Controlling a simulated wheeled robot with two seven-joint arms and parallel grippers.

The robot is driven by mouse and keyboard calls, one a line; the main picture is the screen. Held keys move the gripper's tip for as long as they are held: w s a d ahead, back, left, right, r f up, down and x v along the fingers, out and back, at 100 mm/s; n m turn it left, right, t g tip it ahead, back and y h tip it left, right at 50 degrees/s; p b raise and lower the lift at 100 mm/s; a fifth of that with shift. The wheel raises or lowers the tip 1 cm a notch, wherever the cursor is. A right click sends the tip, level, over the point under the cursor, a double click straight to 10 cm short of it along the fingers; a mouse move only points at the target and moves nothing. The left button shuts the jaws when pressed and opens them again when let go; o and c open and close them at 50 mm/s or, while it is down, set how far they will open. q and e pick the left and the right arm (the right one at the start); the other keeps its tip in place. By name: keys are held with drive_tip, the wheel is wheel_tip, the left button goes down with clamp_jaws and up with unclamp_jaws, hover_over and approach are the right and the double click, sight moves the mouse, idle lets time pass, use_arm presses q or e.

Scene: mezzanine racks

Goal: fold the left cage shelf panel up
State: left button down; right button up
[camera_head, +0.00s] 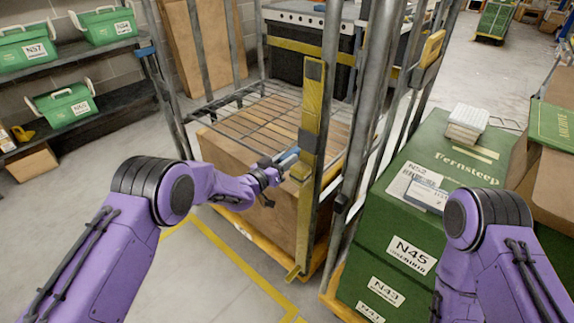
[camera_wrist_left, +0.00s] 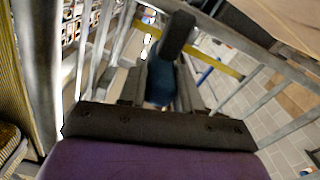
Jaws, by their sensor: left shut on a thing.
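The left cage's shelf panel (camera_head: 276,112) is a grey wire grid lying roughly level above a large brown carton (camera_head: 245,170). My left gripper (camera_head: 289,157) is at the panel's front edge, close beside the yellow-faced upright (camera_head: 312,115). In the left wrist view its fingers (camera_wrist_left: 163,62) are closed around a dark, rounded grip (camera_wrist_left: 178,34), which seems to belong to the panel; the exact contact is partly hidden. My right arm comes in at the right, and its gripper is out of view.
The right cage, close beside the left one, holds green boxes (camera_head: 405,250) with a white stack (camera_head: 466,122) on top. Dark shelves with green crates (camera_head: 64,104) stand at the left. Grey floor with yellow lines (camera_head: 240,262) is clear in front.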

use_arm(q)
drive_tip(key=w+a+r+n+p, duration=0.1)
drive_tip(key=w+a+r+p, duration=0.2)
drive_tip(key=r, duration=0.8)
drive_tip(key=w+a+r+n+p, duration=0.1)
drive_tip(key=w+a+r+p, duration=0.2)
drive_tip(key=r, duration=0.8)
drive_tip(key=w+a+r+n+p, duration=0.1)
drive_tip(key=w+a+r+p, duration=0.2)
drive_tip(key=a+r+p, duration=0.4)
wheel_tip(320, 180, up, 5)
drive_tip(key=p, duration=0.3)
drive_tip(key=shift+w, duration=0.15)
drive_tip(key=c, duration=0.8)
unclamp_jaws()
drive_tip(key=shift+f+n, duration=0.1)
drive_tip(key=shift+n, duration=0.2)
drive_tip(key=b+v, duration=0.3)
drive_tip(key=v, duration=0.7)
drive_tip(key=shift+s+a+f+b, duration=0.15)
drive_tip(key=shift+s+b, duration=0.1)
drive_tip(key=shift+b, duration=0.15)
